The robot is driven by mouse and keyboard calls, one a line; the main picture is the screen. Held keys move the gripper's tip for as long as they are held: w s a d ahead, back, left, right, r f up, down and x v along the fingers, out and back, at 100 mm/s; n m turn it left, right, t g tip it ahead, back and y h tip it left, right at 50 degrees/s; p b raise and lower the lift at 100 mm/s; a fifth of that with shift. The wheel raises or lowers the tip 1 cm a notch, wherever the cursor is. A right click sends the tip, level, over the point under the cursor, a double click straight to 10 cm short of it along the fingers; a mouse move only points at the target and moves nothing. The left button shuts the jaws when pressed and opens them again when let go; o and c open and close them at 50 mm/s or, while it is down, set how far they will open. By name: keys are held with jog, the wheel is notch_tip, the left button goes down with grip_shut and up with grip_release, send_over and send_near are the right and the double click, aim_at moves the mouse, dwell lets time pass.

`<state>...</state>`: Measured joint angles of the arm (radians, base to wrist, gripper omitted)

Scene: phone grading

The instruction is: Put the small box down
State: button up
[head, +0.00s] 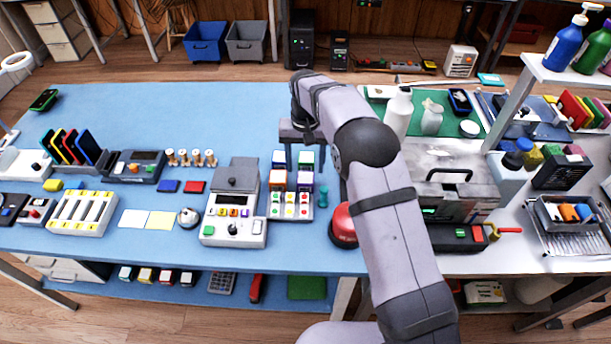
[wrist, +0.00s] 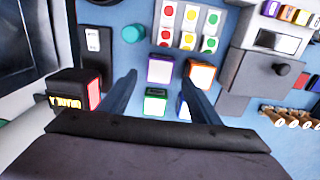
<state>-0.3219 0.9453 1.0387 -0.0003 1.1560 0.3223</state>
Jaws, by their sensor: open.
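Several small boxes stand grouped near the middle of the blue table. The green-marked small box (wrist: 155,101) lies between my fingers in the wrist view, with gaps beside it; it also shows in the head view (head: 306,160). A purple-marked box (wrist: 160,69), an orange-marked box (wrist: 201,74) and a blue-marked box (head: 278,158) stand around it. My gripper (wrist: 160,82) is open and holds nothing. In the head view my gripper (head: 301,146) is at the boxes' far side. My right finger partly hides the blue-marked box in the wrist view.
A panel of coloured dots (head: 290,205) lies in front of the boxes. A teal peg (head: 323,196) stands right of it, and a grey device (head: 233,215) stands to the left. A red dome button (head: 342,226) is near my arm. The table's back left is largely clear.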

aim_at(307, 178)
jog(key=shift+r+b, duration=0.4)
jog(key=shift+r, duration=2.35)
jog(key=s+d, duration=0.4)
jog(key=s+d+r, duration=0.1)
jog(key=s+d, duration=0.6)
jog(key=s, duration=0.1)
jog(key=shift+s+d+r, duration=0.2)
jog(key=shift+s+d, duration=0.2)
jog(key=s+d+f, duration=0.2)
jog(key=s, duration=0.7)
jog(key=s+d+f, duration=0.2)
jog(key=s+d, duration=0.1)
jog(key=s, duration=0.5)
jog(key=shift+s+d+f, duration=0.2)
jog(key=shift+s+d, duration=0.15)
jog(key=shift+r, duration=0.1)
